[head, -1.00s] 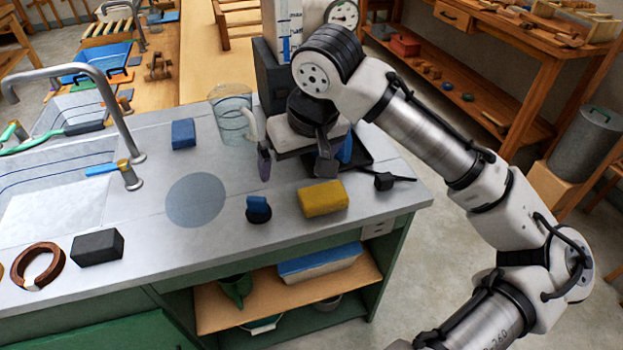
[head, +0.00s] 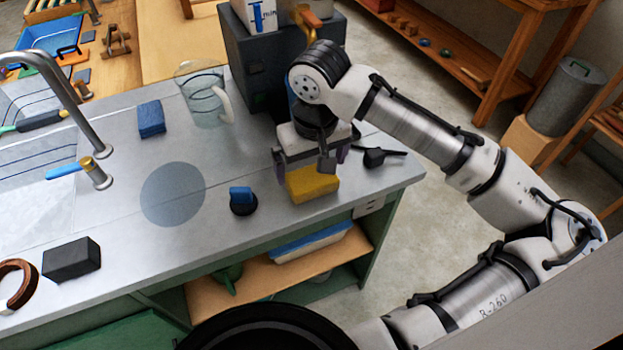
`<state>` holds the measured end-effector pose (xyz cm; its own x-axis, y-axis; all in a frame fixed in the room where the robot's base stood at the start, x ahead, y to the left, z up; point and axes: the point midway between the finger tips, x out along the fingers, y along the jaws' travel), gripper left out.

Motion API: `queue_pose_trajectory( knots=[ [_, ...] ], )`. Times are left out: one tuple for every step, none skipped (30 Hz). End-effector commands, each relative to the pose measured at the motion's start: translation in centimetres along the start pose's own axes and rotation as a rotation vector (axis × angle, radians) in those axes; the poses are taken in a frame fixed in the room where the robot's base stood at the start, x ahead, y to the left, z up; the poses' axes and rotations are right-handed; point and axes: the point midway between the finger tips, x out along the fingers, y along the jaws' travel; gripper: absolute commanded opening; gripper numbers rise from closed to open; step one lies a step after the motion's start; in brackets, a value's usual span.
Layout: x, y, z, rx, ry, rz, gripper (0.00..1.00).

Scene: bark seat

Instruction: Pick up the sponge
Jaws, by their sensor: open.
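The sponge is most likely the yellow block (head: 313,187), which lies on the grey counter near its front right edge. My gripper (head: 309,165) is open, with its fingers pointing down, one toward each side of the yellow block. The hand hides the block's far edge. I cannot tell how far the fingertips are above the counter. Nothing shows between the fingers besides the block below.
A small blue block on a round black base (head: 243,201) stands left of the yellow block. A black scoop-like thing (head: 374,157) lies to the right. A clear jug (head: 205,95), a blue block (head: 151,119) and a dark block (head: 71,259) are further left. A dark machine (head: 262,60) stands behind.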

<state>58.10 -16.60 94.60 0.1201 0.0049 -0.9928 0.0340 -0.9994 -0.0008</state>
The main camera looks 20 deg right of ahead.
Motion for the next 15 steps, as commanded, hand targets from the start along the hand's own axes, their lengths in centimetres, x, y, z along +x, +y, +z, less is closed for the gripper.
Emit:
queue_pose_trajectory(
  knots=[
    [0.2,0.0,0.0,0.000,-0.001,0.000,1.00],
    [0.5,0.1,0.0,0.001,-0.002,0.001,1.00],
    [0.9,0.1,0.1,0.001,-0.002,0.001,1.00],
    [1.2,0.2,0.1,0.001,-0.002,0.001,1.00],
    [1.6,0.2,0.1,0.001,-0.003,0.000,1.00],
    [2.2,0.3,0.1,0.001,-0.002,0.001,1.00],
    [2.6,0.3,0.1,0.000,-0.003,0.001,1.00],
    [3.0,0.3,0.1,0.000,-0.002,0.000,1.00],
    [3.7,0.3,0.1,-0.001,-0.002,0.001,1.00],
    [4.1,0.3,0.1,-0.001,-0.002,0.000,1.00],
    [4.4,0.3,0.1,-0.001,-0.001,0.000,1.00],
    [4.7,0.3,0.1,-0.001,-0.001,0.001,1.00],
    [4.9,0.3,0.1,-0.001,-0.001,0.001,1.00],
    [5.0,0.3,0.1,-0.001,0.000,0.001,1.00],
    [5.1,0.3,0.1,-0.001,0.000,0.000,1.00]
  ],
)
